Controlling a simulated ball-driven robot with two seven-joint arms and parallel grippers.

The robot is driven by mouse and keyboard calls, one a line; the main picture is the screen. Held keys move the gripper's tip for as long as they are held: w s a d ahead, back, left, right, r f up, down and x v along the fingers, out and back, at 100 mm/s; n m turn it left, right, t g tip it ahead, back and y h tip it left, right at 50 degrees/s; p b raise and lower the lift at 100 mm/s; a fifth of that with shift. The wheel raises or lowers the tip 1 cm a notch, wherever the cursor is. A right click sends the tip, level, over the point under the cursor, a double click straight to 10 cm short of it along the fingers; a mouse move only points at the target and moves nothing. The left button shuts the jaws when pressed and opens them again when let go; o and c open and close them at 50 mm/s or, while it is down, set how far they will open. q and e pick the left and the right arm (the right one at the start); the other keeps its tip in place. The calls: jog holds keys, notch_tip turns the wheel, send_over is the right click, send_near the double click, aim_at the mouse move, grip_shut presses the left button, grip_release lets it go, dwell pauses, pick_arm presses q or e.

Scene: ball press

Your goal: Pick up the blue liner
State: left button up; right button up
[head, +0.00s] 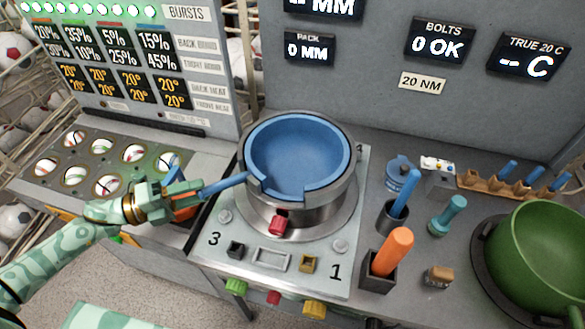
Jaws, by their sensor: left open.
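The blue liner (300,150) sits in a round metal pot (292,216) on the grey press plate in the middle of the head view. A blue handle (226,184) sticks out to the left from the notch area. My left gripper (186,199) is open at the outer end of this handle, left of the pot. I cannot tell whether its fingers touch or surround the handle. My right gripper is not in view.
An orange-handled tool (391,252) and a blue-handled tool (405,194) stand in holders to the right. A green pot (540,255) is at the far right. A holed tray (104,162) with balls lies at left.

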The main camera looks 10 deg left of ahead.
aim_at(217, 187)
pick_arm(q)
jog(key=p+x, duration=0.1)
jog(key=x, duration=0.4)
jog(key=shift+s+d+r, duration=0.1)
jog(key=shift+d, duration=0.1)
grip_shut()
dwell(1.1)
